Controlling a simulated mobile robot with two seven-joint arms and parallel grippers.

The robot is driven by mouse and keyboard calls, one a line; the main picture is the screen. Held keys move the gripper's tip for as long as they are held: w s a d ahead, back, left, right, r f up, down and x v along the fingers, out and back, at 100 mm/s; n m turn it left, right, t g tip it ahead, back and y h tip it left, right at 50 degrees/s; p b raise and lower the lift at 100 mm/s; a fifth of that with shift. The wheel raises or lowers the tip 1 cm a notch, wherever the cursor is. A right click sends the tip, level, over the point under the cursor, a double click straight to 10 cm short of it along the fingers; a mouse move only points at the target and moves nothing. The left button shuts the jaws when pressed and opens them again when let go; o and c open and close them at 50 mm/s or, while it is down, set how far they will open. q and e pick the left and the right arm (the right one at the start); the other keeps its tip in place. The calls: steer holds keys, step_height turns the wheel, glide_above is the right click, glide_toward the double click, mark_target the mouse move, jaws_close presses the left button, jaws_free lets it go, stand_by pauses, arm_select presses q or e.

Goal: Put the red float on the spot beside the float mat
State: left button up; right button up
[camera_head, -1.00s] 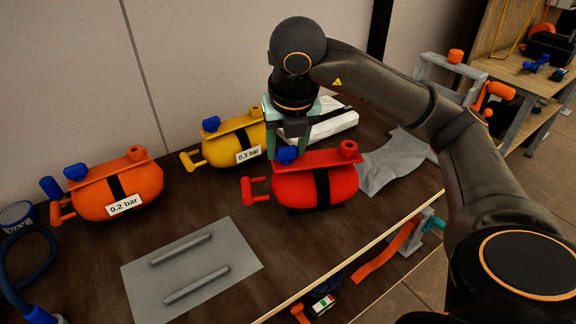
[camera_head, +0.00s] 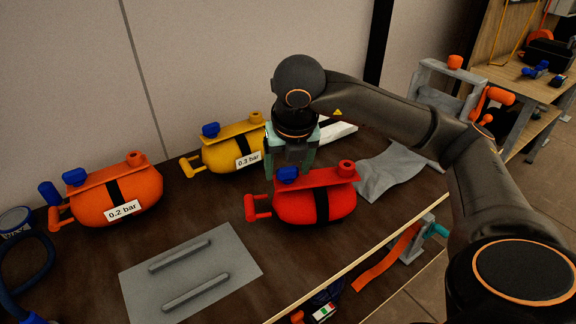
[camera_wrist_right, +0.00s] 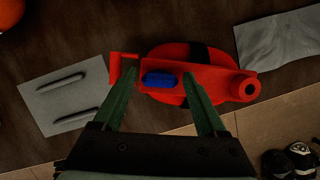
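The red float (camera_head: 305,205) sits on the dark table to the right of the grey float mat (camera_head: 230,273). It has a black band, a red handle on its left, a top bar and a blue knob (camera_head: 288,174). My right gripper (camera_head: 290,168) is at the knob, behind it in the head view. In the right wrist view, its fingers (camera_wrist_right: 160,82) stand apart on either side of the blue knob (camera_wrist_right: 160,79), with gaps showing. The float mat (camera_wrist_right: 50,84) carries two grey ribs and no float. No marked spot shows; the float hides the table under it. My left gripper is out of view.
An orange float (camera_head: 130,195) labelled 0.2 bar and a yellow float (camera_head: 222,155) labelled 0.3 bar stand along the back. A grey cloth (camera_head: 395,170) lies right of the red float. The table's front edge (camera_head: 365,255) is close in front.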

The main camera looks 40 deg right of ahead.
steer(key=shift+o, duration=0.5)
steer(key=shift+r, duration=0.1)
steer(key=shift+r+p, duration=0.2)
steer(key=shift+p, duration=0.1)
arm_select(q)
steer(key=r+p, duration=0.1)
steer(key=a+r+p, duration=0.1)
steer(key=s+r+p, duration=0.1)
steer(key=p, duration=0.1)
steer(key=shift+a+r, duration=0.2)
arm_select(e)
steer(key=v, duration=1.1)
steer(key=shift+s+a+r, duration=0.15)
steer(key=shift+s+r, duration=0.05)
steer(key=shift+r, duration=0.15)
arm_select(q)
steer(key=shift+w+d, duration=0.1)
